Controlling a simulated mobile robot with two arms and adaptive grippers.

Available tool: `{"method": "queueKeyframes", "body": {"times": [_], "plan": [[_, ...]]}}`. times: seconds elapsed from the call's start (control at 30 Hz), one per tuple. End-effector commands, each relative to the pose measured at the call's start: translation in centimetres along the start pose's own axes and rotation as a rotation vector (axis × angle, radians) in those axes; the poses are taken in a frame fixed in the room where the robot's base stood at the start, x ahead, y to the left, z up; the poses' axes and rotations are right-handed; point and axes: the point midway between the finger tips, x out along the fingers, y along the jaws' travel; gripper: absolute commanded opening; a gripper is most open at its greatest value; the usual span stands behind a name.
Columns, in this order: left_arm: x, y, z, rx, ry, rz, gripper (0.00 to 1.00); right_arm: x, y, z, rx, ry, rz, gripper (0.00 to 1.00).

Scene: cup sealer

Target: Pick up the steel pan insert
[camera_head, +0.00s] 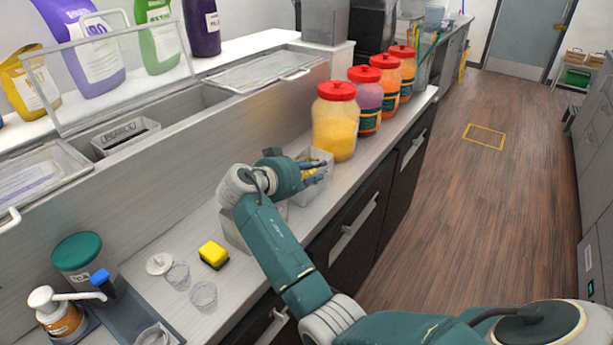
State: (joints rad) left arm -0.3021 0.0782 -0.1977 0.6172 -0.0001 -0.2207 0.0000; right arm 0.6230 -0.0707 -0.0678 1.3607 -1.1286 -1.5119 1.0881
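A pale grey, metal-looking pan (232,234), which may be the steel pan insert, sits on the counter beneath my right arm. The arm hides most of it, so its shape and contents cannot be told. My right gripper (316,174) is beyond the pan, at a small clear bin (322,157) near the counter's front edge. The fingers are small and overlap the bin, so I cannot tell whether they are open or shut, or whether they touch it. My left gripper is out of view.
Lidded jars, including a yellow one (335,128), line the counter behind the bin. A yellow sponge (213,255), clear cups (203,295), a green-lidded tub (78,256) and a pump bottle (57,312) stand nearer. A raised steel topping unit (190,150) borders the counter. The wooden floor (480,200) is clear.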

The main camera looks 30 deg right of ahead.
Motion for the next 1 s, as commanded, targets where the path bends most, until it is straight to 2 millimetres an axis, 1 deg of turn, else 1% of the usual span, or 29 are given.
{"method": "queueKeyframes", "body": {"times": [0.03,0.13,0.37,0.4,0.47,0.5,0.67,0.77,0.8,1.0], "plan": [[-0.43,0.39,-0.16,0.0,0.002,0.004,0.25,0.63,0.05,-0.24,-0.002,0.001,0.002,0.24],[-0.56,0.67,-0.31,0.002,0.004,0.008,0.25,1.36,0.0,-0.1,0.0,0.0,0.0,0.24],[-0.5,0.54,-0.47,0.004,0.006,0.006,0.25,1.56,-0.03,0.01,0.001,-0.001,-0.001,0.24],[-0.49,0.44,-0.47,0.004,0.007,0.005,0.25,1.55,-0.02,0.0,0.001,-0.001,-0.001,0.2],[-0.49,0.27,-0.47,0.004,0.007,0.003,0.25,1.54,-0.03,0.0,0.001,-0.001,-0.001,0.08],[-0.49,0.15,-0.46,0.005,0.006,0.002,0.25,1.54,-0.03,-0.01,0.001,0.0,-0.001,0.0],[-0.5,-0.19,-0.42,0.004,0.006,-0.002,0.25,1.52,-0.04,-0.07,0.002,0.001,-0.002,0.0],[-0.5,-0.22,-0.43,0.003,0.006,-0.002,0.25,1.51,-0.05,-0.11,0.002,0.001,-0.002,0.0],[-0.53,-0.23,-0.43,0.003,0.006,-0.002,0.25,1.43,-0.12,-0.47,0.007,0.007,-0.004,0.0],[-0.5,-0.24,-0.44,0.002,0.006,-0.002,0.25,1.42,-0.11,-0.48,0.007,0.007,-0.004,0.0]]}}
